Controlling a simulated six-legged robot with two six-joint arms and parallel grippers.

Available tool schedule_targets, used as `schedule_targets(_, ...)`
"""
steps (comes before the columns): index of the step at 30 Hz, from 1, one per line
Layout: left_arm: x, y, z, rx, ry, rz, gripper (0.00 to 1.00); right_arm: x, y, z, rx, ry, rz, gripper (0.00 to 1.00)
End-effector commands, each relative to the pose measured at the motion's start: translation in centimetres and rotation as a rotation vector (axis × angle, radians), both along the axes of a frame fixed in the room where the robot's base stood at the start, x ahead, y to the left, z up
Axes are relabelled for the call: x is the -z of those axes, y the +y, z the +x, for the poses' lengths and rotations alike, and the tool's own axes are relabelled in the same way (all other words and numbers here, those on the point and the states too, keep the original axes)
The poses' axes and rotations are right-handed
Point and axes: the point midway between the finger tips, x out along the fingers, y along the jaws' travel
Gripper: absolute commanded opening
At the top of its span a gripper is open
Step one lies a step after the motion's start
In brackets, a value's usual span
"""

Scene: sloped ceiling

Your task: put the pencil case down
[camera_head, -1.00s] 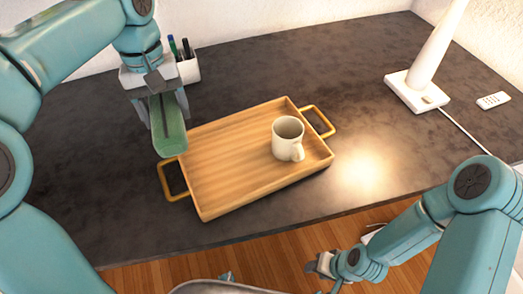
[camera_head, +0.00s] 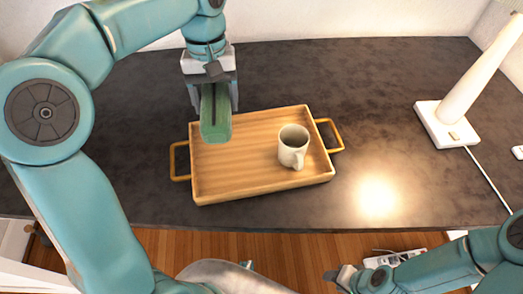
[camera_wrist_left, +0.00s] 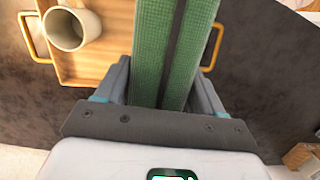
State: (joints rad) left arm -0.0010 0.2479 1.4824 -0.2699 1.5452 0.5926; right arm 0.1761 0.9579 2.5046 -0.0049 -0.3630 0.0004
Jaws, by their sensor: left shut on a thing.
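The green pencil case (camera_head: 215,115) hangs in my left gripper (camera_head: 212,100), which is shut on it. In the left wrist view the pencil case (camera_wrist_left: 172,50) runs up between the two fingers, a dark strip along its middle. The case appears above the back left part of the wooden tray (camera_head: 240,182); whether it touches the tray is unclear. A pale mug (camera_head: 292,148) stands in the tray's right half and also shows in the left wrist view (camera_wrist_left: 68,30). My right gripper (camera_head: 342,279) is low, in front of the desk; its fingers are too small to read.
The tray has yellow handles at its left (camera_head: 178,162) and right (camera_head: 333,135) ends. A white lamp (camera_head: 447,123) with a cable stands at the desk's right. The dark desk (camera_head: 350,75) is clear behind the tray. A power strip (camera_head: 395,258) lies on the floor.

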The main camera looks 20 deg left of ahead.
Motion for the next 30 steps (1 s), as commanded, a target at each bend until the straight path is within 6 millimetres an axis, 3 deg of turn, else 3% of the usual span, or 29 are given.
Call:
schedule_targets(2,0.4,0.4,-0.1,-0.006,0.003,0.001,0.32,-0.3,0.0,0.0,0.0,-0.001,0.0,0.43)
schedule_targets(15,12.7,0.6,-0.4,-0.007,0.006,0.0,0.32,1.5,0.0,0.0,0.0,0.0,0.0,0.43)
schedule_targets(30,19.3,0.2,-0.2,-0.005,0.003,0.0,0.32,2.0,0.0,0.0,0.0,0.0,0.0,0.43)
